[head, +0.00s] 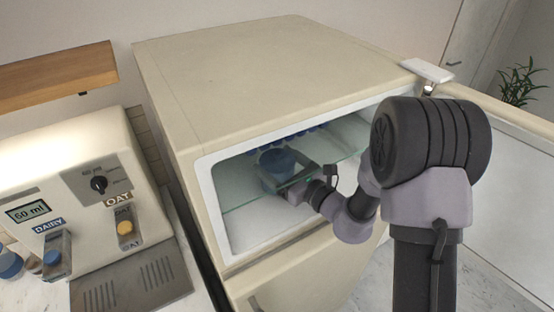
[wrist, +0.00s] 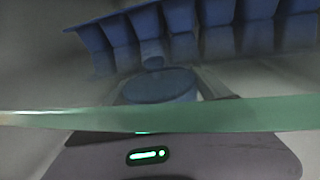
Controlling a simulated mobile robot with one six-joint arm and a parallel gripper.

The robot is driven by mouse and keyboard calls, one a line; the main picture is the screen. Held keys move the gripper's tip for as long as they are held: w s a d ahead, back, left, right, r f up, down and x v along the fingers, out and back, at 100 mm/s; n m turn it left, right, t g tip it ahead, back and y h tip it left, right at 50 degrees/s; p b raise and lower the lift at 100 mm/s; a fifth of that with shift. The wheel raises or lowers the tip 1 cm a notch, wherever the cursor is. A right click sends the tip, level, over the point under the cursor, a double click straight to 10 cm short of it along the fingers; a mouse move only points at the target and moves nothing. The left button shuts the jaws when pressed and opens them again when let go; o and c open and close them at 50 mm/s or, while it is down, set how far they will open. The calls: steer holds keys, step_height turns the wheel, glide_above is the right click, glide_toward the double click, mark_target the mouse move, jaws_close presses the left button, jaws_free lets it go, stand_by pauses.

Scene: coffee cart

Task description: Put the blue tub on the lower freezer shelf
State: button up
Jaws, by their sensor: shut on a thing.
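The blue tub (head: 277,166) is inside the open freezer, seen through the glass shelf (head: 238,196) in the head view. In the wrist view the tub (wrist: 160,86) shows its round blue lid beyond the green glass edge (wrist: 240,114). My gripper (head: 290,180) reaches in from the right and is shut on the tub. The glass edge crosses between the wrist camera and my gripper, so the gripper and tub appear to be under the glass. The tub's base is hidden, and I cannot tell whether it touches the freezer floor (head: 255,232).
The freezer door (head: 500,135) stands open at the right. The white side wall (head: 210,185) bounds the left. The front freezer floor is bare.

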steer(key=shift+w+a+f, duration=0.15)
steer(key=shift+a+f, duration=0.15)
steer(key=shift+a, duration=0.15)
steer(key=o, duration=1.8)
steer(key=shift+o, duration=0.2)
steer(key=shift+d+r, duration=0.2)
steer(key=shift+d, duration=0.1)
steer(key=shift+a, duration=0.1)
steer(key=v, duration=1.2)
steer(key=shift+r+b, duration=0.15)
steer(key=shift+b, duration=0.25)
